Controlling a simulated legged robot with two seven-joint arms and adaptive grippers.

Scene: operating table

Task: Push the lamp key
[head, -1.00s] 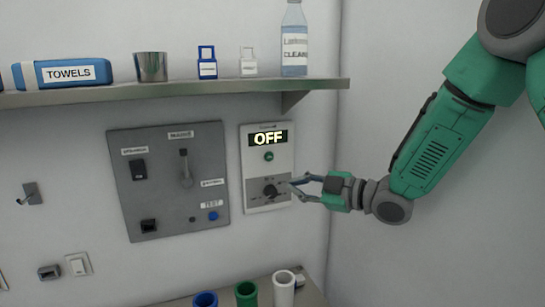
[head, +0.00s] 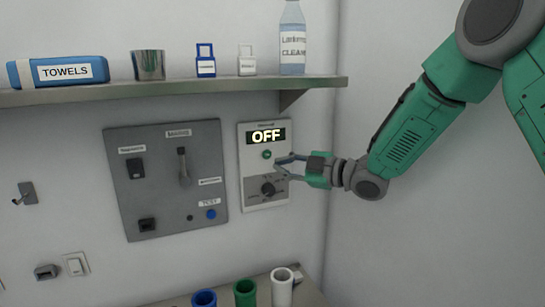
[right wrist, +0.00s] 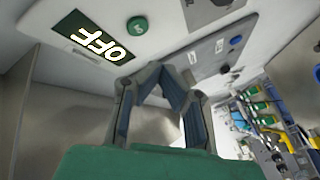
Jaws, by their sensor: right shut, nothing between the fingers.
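A white wall panel (head: 279,196) carries a dark display (head: 265,136) reading OFF. Below the display is a small green round key (head: 267,154), and lower down a dark rotary knob (head: 268,188). The label by the key is too small to read. My right gripper (head: 277,165) is shut and empty, in front of the panel between green key and knob, slightly right of the key. In the right wrist view the fingertips (right wrist: 155,68) meet below the green key (right wrist: 137,25), with the OFF display (right wrist: 92,37) to the left. The fingers look apart from the key.
A grey panel (head: 165,205) with switches, a lever and a blue button (head: 211,214) is left of the white one. A shelf (head: 200,93) above holds towels (head: 62,71), a metal cup (head: 148,65) and a bottle (head: 292,40). Coloured cups (head: 245,292) stand below. The right wall is bare.

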